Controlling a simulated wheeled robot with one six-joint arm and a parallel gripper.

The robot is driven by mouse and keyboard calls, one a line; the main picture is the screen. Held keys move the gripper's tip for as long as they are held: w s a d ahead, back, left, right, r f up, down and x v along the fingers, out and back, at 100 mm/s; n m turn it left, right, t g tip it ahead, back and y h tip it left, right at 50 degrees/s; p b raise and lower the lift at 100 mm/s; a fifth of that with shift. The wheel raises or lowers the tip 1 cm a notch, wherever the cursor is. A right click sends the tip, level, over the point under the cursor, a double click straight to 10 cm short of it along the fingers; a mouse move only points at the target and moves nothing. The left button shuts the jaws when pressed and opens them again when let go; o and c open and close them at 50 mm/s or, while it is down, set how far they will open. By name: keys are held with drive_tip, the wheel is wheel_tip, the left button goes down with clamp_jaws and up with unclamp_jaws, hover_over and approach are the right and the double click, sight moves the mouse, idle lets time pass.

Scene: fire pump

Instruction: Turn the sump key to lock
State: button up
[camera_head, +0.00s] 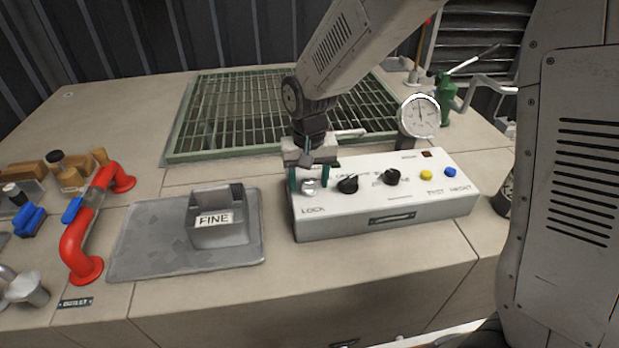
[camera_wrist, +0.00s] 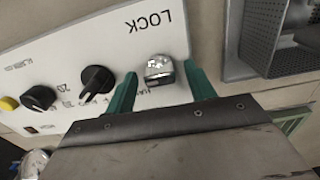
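The sump key (camera_head: 310,186) is a small silver knob on the left end of the white control box (camera_head: 345,226), just above the printed word LOCK. In the wrist view the silver key (camera_wrist: 159,68) lies between the two green fingers. My gripper (camera_head: 309,180) is over the left end of the box, pointing down. In the wrist view my gripper (camera_wrist: 163,85) is open, with one finger on each side of the key and a visible gap to it. Whether the fingers reach down to the panel is hard to tell.
Black dials (camera_head: 348,184), a yellow button (camera_head: 426,175) and a blue button (camera_head: 451,172) are right of the key. A pressure gauge (camera_head: 420,116) stands behind the box. A grey FINE container (camera_head: 217,216) and red pipe (camera_head: 76,238) are left. A green grating (camera_head: 215,112) lies behind.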

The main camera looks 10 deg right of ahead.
sight(309, 180)
wheel_tip(309, 180, up, 8)
drive_tip(key=shift+f, duration=0.1)
idle(0.5)
drive_tip(key=s+d+r, duration=0.3)
drive_tip(key=s+d, duration=0.2)
drive_tip(key=s, duration=0.3)
drive_tip(key=s+d+r+t, duration=0.1)
drive_tip(key=s+d+r, duration=0.2)
drive_tip(key=s+d, duration=0.3)
drive_tip(key=s+d+r, duration=0.3)
drive_tip(key=s+d, duration=0.3)
drive_tip(key=s, duration=0.6)
